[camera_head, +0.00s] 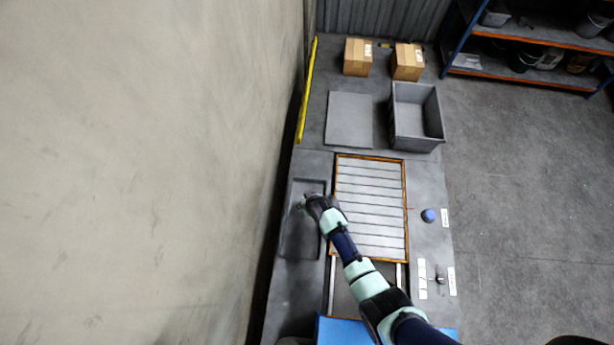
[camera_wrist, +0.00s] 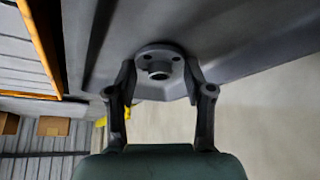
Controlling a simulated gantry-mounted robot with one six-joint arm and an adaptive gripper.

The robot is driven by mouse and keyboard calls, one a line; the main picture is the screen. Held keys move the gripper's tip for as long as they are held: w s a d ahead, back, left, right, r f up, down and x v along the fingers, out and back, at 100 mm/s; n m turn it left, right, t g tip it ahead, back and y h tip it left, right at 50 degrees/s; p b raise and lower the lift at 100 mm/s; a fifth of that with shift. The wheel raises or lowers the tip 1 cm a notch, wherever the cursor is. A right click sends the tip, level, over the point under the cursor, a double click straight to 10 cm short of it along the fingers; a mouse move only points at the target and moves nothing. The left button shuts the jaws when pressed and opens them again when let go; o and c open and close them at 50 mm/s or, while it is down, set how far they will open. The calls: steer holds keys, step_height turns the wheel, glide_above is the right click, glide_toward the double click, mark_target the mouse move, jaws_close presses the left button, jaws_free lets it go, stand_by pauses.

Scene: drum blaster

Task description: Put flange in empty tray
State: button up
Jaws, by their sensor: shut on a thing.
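The flange (camera_wrist: 160,50) is a grey round disc with a raised hub and bolt holes. In the wrist view it sits between the two fingers of my gripper (camera_wrist: 160,68), which is shut on its sides. In the head view my gripper (camera_head: 304,203) is over the shallow grey recessed tray (camera_head: 300,245) left of the slatted panel; the flange is too small to make out clearly there. I cannot tell whether the flange touches the surface behind it. A deep grey open bin (camera_head: 436,113) at the back right looks empty.
The orange-framed slatted panel (camera_head: 370,205) lies right of my gripper. A flat grey plate (camera_head: 350,120) lies beside the bin. Two cardboard boxes (camera_head: 357,57) (camera_head: 408,62) stand at the back. A blue button (camera_head: 429,215) is on the right edge. A wall runs along the left.

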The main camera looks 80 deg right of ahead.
steer(key=o, duration=1.4)
steer(key=shift+f, duration=0.15)
steer(key=shift+c, duration=0.2)
steer(key=shift+r+p, duration=0.3)
steer(key=shift+r, duration=0.05)
steer(key=p+v, duration=0.2)
steer(key=v, duration=0.9)
steer(key=shift+s+a+r+p, duration=0.2)
steer(key=shift+r+p, duration=0.05)
steer(key=shift+p, duration=0.1)
